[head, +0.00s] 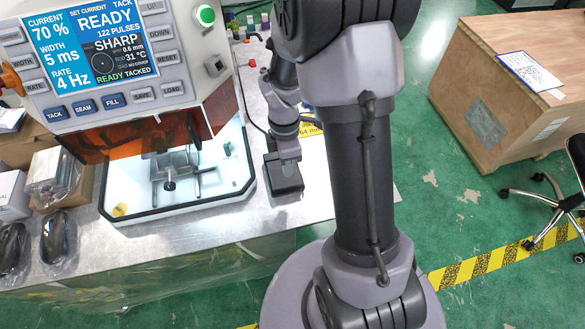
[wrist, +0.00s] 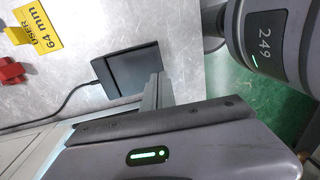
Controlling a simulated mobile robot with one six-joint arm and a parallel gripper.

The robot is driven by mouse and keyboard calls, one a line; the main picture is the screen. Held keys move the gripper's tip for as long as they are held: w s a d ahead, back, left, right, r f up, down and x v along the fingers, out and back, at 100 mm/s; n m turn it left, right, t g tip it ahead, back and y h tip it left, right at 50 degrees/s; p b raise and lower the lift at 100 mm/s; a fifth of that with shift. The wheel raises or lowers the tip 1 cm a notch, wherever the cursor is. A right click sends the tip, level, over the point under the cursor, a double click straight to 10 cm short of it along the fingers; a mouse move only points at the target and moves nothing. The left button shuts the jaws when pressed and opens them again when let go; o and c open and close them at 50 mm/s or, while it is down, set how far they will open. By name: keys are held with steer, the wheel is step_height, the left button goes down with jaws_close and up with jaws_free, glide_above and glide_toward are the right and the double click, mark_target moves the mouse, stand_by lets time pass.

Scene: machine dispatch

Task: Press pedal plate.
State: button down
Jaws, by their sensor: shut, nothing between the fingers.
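The pedal is a dark, low box with a flat black plate (head: 287,178) on the metal table, right of the machine. In the wrist view the pedal plate (wrist: 131,70) shows near the middle top, with a black cord running off to the left. My gripper (head: 287,152) is shut and empty and reaches down to the far part of the pedal. In the wrist view my gripper's fingers (wrist: 158,90) lie at the plate's right edge and hide part of it. I cannot tell whether they touch the plate.
The machine (head: 100,60) stands left, its display reading READY, with an open lit chamber (head: 175,180) below. A yellow 64 mm label (wrist: 35,30) and a red block (wrist: 10,71) lie near the pedal. A wooden crate (head: 500,85) and a chair (head: 560,200) stand right on the green floor.

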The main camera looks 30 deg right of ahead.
mark_target(286, 180)
step_height(286, 180, up, 7)
steer(key=p, duration=0.2)
steer(key=shift+a+r, duration=0.15)
steer(key=shift+a, duration=0.25)
steer(key=w, duration=0.1)
steer(key=w+d+r, duration=0.1)
steer(key=w+b, duration=0.1)
steer(key=shift+d+r, duration=0.15)
steer(key=shift+d, duration=0.1)
steer(key=shift+s, duration=0.1)
steer(key=f+b, duration=0.2)
steer(key=f, duration=0.2)
steer(key=s+f+b, duration=0.1)
steer(key=f+b, duration=0.1)
steer(key=f, duration=0.3)
steer(key=f+b, duration=0.2)
steer(key=f, duration=0.3)
steer(key=shift+s+a+b, duration=0.15)
steer(key=shift+a+b, duration=0.05)
steer(key=shift+b, duration=0.2)
